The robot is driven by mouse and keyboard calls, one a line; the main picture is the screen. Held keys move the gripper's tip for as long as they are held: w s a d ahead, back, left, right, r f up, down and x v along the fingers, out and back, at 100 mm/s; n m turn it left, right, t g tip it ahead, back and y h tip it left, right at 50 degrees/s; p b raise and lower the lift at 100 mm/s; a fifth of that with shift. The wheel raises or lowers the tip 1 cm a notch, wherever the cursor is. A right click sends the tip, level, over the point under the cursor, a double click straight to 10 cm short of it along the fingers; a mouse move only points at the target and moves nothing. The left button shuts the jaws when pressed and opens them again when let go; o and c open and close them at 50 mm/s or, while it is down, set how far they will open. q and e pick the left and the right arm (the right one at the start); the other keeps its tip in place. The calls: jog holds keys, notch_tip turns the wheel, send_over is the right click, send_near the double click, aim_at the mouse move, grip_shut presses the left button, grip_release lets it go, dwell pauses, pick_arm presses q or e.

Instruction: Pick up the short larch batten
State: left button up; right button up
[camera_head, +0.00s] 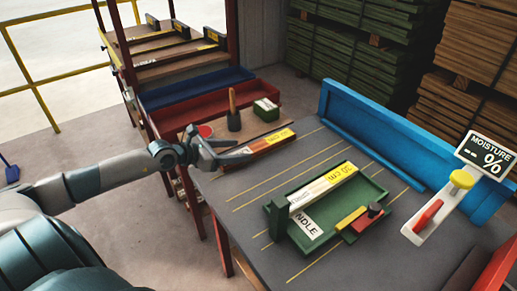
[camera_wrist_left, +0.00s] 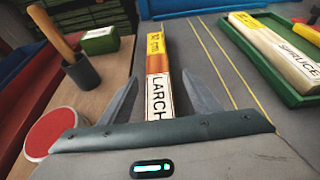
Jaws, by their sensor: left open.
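The short larch batten (camera_wrist_left: 156,75) lies on the grey bench (camera_head: 243,205). It is reddish-brown, with a white LARCH label at its near end and a yellow label at its far end. In the head view the batten (camera_head: 270,143) lies near the bench's left edge, partly hidden by my gripper. My left gripper (camera_head: 246,153) is open over its near end. In the left wrist view the left gripper (camera_wrist_left: 161,88) has one finger on each side of the batten, with gaps showing. I cannot tell how high the fingers are. My right gripper is not in view.
A moisture meter stand (camera_head: 437,210) is at right. A brush pot (camera_head: 234,121), green box (camera_head: 265,109) and red-topped tin (camera_wrist_left: 50,131) stand left of the batten. A blue trough (camera_head: 375,135) lies behind.

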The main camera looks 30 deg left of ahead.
aim_at(258, 146)
pick_arm(q)
jog(key=shift+x, duration=0.8)
jog(key=shift+w+d+f, duration=0.15)
jog(key=shift+w+f, duration=0.05)
jog(key=shift+w, duration=0.25)
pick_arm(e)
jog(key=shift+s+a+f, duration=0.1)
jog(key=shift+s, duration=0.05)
pick_arm(q)
jog(key=shift+w, duration=0.1)
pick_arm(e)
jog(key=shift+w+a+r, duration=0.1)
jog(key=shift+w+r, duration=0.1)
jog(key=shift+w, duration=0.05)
pick_arm(q)
jog(key=shift+w+d, duration=0.1)
jog(key=shift+w, duration=0.4)
jog(key=shift+r+p+x, duration=0.25)
jog(key=shift+p+x, duration=0.15)
jog(key=shift+x, duration=1.8)
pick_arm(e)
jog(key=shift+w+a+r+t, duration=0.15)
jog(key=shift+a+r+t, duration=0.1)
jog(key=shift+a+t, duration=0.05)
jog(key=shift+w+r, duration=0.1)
